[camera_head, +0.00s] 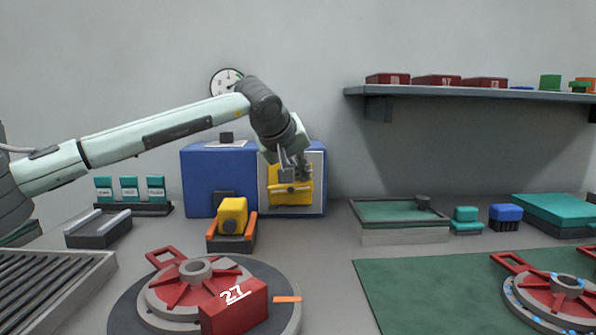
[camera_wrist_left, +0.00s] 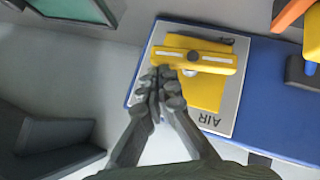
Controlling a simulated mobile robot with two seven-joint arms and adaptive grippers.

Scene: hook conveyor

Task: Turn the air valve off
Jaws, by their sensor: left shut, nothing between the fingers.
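The air valve has a yellow bar handle (camera_head: 290,188) on a yellow plate, on a pale panel (camera_head: 319,180) at the front of a blue box (camera_head: 215,170). In the left wrist view the handle (camera_wrist_left: 195,57) lies nearly level across the picture. The panel there (camera_wrist_left: 222,118) reads "AIR" upside down. My left gripper (camera_head: 292,172) is shut and empty, just above the handle in the head view. In the left wrist view its closed fingertips (camera_wrist_left: 160,82) are at the handle's lower edge, near its left end. I cannot tell whether they touch it. My right gripper is out of view.
A yellow block in a dark holder with orange sides (camera_head: 233,218) stands left of the panel. A gauge (camera_head: 227,82) hangs behind my arm. A shelf (camera_head: 440,91) is at right.

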